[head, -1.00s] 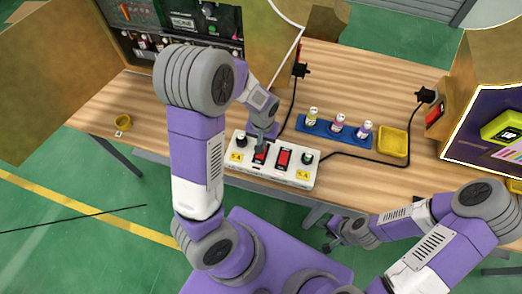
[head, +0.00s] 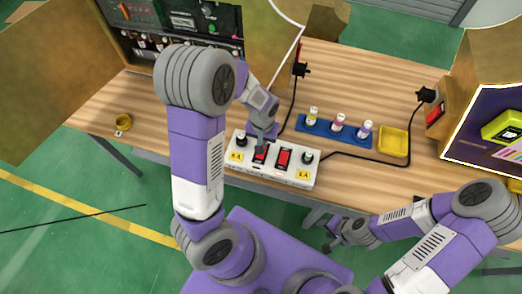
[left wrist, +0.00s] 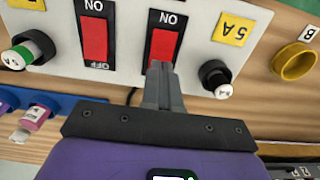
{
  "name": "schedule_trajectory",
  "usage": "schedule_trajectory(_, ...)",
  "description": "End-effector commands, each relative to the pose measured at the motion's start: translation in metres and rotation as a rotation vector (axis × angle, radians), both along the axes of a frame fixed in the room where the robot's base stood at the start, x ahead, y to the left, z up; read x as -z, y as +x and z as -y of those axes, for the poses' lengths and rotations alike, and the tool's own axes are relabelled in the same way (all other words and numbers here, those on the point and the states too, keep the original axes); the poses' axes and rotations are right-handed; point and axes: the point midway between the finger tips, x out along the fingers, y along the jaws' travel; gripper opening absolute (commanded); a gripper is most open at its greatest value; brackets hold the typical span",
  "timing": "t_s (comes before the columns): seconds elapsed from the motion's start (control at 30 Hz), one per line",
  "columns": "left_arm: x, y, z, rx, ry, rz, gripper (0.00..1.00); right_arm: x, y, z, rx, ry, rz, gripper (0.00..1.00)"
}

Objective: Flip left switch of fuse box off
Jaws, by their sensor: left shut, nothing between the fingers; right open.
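The white fuse box (head: 233,162) lies on the wooden table and carries two red switches. The left switch (head: 261,156) is partly hidden behind my left gripper (head: 260,148) in the head view. In the left wrist view the left switch (left wrist: 164,45) is red with "ON" at its upper end. My left gripper (left wrist: 160,66) is shut and empty, its tips at the lower end of that switch; whether they touch cannot be told. The right switch (left wrist: 94,40) shows "ON" and "OFF" labels. My right gripper (head: 334,236) is open and empty near the table's front edge.
Black knobs (left wrist: 216,75) flank the switches. Black cables (head: 408,155) run across the table. A yellow ring-shaped holder (head: 123,121) sits at the left.

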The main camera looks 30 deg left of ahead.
Motion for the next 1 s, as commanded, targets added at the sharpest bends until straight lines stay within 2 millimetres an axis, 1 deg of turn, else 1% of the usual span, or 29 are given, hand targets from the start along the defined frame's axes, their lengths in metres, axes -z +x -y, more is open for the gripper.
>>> schedule_trajectory(1.0,0.016,-0.001,0.000,0.000,0.000,-0.002,0.00,0.012,0.000,0.000,0.000,0.000,0.000,0.43)
